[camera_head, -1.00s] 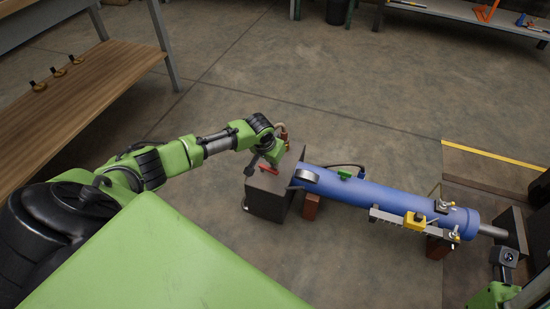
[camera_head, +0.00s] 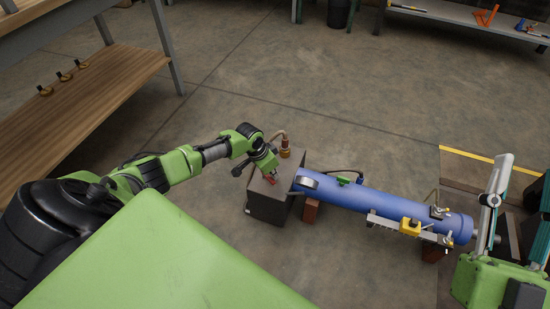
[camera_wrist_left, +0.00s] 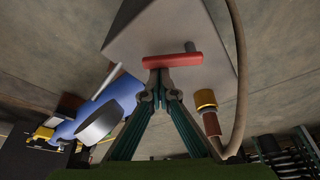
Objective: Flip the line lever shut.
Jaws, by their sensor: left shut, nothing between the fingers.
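The red lever (camera_head: 271,178) sits on top of a dark grey box (camera_head: 262,208) at the left end of a blue cylinder (camera_head: 385,202). In the left wrist view the lever (camera_wrist_left: 185,60) lies crosswise on the box's pale face, beside a short grey pin (camera_wrist_left: 190,46). My left gripper (camera_head: 268,172) is shut and empty. In the left wrist view its closed tips (camera_wrist_left: 163,73) are right at the lever, touching or nearly so. My right arm (camera_head: 490,200) shows at the right edge; its finger gap is not clear.
A brass fitting (camera_head: 285,153) with a hose rises from the box; the fitting (camera_wrist_left: 205,98) is close to the right of my left fingers. A yellow clamp (camera_head: 411,227) sits along the cylinder. A wooden shelf (camera_head: 100,95) stands at left.

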